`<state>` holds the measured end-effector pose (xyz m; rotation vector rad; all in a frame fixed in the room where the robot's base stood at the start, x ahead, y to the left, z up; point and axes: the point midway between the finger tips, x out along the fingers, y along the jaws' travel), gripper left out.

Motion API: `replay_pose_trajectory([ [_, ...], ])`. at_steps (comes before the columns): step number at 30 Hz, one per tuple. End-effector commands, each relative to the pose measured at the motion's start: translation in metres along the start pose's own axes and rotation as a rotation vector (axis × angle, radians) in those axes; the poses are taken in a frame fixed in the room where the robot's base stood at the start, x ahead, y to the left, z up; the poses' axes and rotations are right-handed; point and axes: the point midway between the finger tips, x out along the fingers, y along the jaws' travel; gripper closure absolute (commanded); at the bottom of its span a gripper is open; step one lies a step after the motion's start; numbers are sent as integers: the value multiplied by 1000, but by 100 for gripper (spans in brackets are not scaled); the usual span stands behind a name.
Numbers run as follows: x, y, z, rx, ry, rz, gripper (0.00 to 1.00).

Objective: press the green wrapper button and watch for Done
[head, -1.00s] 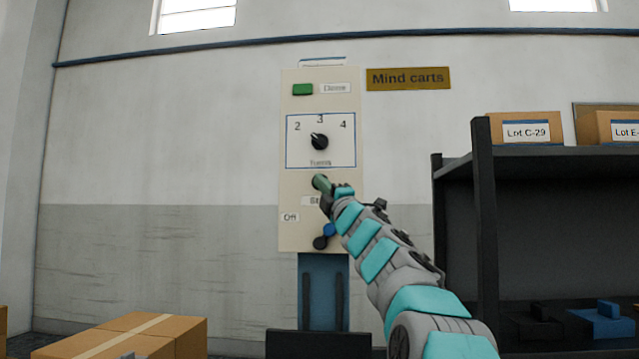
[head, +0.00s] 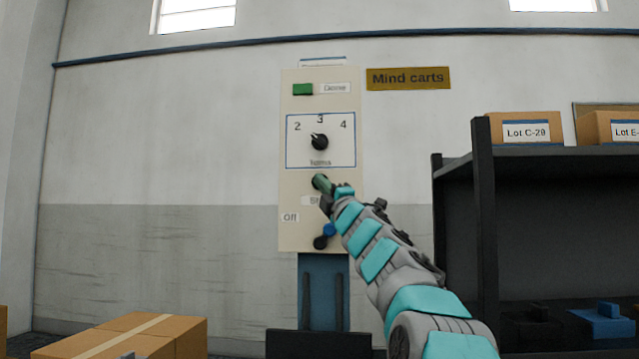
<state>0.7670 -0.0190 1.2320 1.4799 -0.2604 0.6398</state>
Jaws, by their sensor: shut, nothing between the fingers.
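The cream control panel (head: 287,160) stands upright against the wall. A green button (head: 320,181) sits below its dial, partly covered by my gripper (head: 325,198). My gripper is shut and empty, its tip at or right in front of the button. I cannot tell whether it touches or pushes the button in. At the panel's top, a green rectangular lamp (head: 303,89) shows green beside a label that reads like Done (head: 335,88). The label under the button is half hidden by my gripper.
The black dial (head: 319,142) points between 2 and 3. A dark and blue switch (head: 324,237) sits low on the panel near an Off label (head: 290,217). A dark shelf (head: 485,200) with boxes stands at right; cartons (head: 150,330) lie at lower left.

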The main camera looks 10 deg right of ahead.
Motion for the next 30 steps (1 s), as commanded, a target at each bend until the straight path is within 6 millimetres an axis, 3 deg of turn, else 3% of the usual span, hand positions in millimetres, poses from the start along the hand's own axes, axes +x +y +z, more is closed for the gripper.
replay_pose_trajectory([
  [30, 7, -4, 5, 0, 0, 0, 100],
])
